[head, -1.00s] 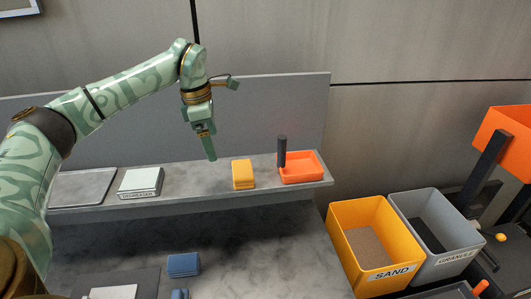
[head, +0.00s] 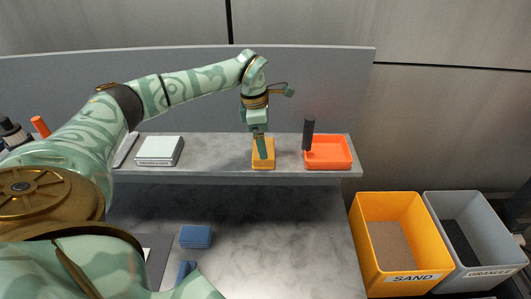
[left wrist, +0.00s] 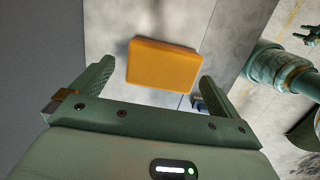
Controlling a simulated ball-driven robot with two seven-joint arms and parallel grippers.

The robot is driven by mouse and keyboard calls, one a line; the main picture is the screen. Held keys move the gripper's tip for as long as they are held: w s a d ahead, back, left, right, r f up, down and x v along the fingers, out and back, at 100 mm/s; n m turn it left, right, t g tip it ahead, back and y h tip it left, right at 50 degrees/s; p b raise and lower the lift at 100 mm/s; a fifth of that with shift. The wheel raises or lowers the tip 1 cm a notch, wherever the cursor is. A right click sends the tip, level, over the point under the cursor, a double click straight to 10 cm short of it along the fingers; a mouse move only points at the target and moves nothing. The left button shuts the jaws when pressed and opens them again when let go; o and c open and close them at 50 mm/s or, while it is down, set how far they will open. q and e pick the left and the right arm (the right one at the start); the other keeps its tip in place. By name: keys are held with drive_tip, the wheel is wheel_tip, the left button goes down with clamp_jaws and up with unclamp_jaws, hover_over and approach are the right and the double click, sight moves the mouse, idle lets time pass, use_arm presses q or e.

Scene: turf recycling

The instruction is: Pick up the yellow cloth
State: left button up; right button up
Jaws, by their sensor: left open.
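The yellow cloth (head: 263,160) is a folded orange-yellow pad lying on the raised grey shelf in the head view, left of the orange tray. My left gripper (head: 262,150) points down over it and hides part of it. In the left wrist view the cloth (left wrist: 163,65) lies between and beyond the two spread fingers of my left gripper (left wrist: 152,82), with gaps at both sides. The left gripper is open and empty.
An orange tray (head: 328,153) with a dark upright handle (head: 308,134) stands right of the cloth on the shelf (head: 215,160). A white labelled box (head: 160,150) stands to the left. Blue cloths (head: 195,237) lie on the lower counter. A yellow sand bin (head: 400,278) and grey bin (head: 480,271) stand at right.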

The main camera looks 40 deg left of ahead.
sight(258, 164)
use_arm(q)
drive_tip(key=f, duration=0.3)
drive_tip(key=shift+s+d+f, duration=0.2)
drive_tip(key=shift+s+f, duration=0.15)
drive_tip(key=shift+s, duration=0.05)
drive_tip(key=shift+w+d+f, duration=0.1)
drive_tip(key=shift+w+f, duration=0.2)
drive_tip(key=shift+f, duration=0.05)
drive_tip(key=shift+s, duration=0.15)
drive_tip(key=c, duration=0.7)
use_arm(e)
drive_tip(key=shift+s+a+r, duration=0.1)
drive_tip(key=shift+s+r, duration=0.05)
drive_tip(key=shift+s, duration=0.6)
use_arm(q)
drive_tip(key=shift+r, duration=0.15)
use_arm(e)
drive_tip(key=shift+w, duration=0.1)
